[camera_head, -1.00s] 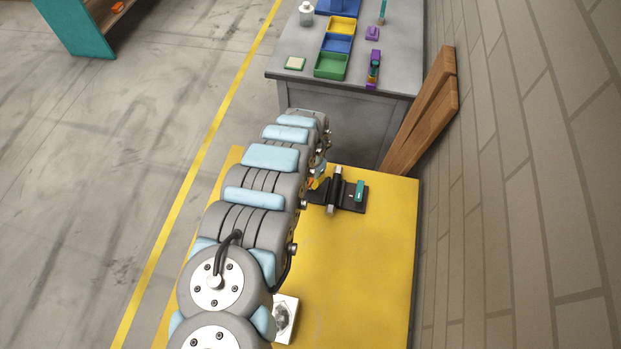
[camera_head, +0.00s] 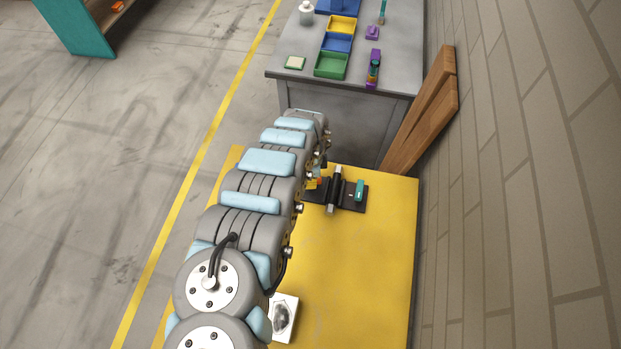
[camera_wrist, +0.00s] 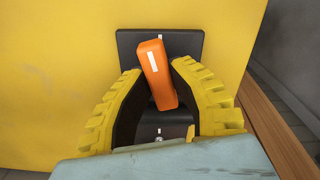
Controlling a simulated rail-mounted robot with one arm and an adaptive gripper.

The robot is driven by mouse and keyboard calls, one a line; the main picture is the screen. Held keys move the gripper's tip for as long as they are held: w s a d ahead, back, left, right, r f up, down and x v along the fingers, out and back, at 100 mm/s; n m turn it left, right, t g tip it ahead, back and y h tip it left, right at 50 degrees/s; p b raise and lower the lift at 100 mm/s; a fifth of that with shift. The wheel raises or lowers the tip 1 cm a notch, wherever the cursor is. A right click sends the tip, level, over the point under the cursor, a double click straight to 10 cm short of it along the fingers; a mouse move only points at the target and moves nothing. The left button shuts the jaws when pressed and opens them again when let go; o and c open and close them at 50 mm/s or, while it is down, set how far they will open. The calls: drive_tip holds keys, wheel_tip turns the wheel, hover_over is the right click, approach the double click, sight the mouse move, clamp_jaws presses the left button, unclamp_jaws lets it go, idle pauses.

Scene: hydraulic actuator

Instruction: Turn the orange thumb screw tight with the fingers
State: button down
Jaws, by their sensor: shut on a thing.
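The orange thumb screw (camera_wrist: 157,72) stands out in the middle of the wrist view, with a white mark on its face and slightly tilted. It sits before a dark base plate (camera_wrist: 190,42). My gripper (camera_wrist: 158,73) has its yellow ribbed fingers on both sides of the screw and is shut on it. The fingers hide part of the plate. In the head view, a small orange patch (camera_head: 313,184) shows beside the dark actuator fixture (camera_head: 335,192); my arm hides most of the gripper there.
A teal piece (camera_head: 360,189) stands on the fixture's right side. The yellow table (camera_head: 365,270) is mostly clear at the right. A white block with a dark patch (camera_head: 284,316) lies close to my arm. Wooden boards (camera_head: 422,112) lean at the wall. A grey bench (camera_head: 400,70) carries trays.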

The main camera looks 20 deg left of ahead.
drive_tip(key=shift+m, duration=0.4)
drive_tip(key=c, duration=0.9)
unclamp_jaws()
drive_tip(key=shift+r, duration=0.1)
drive_tip(key=shift+w+r, duration=0.1)
drive_tip(key=shift+r, duration=5.8)
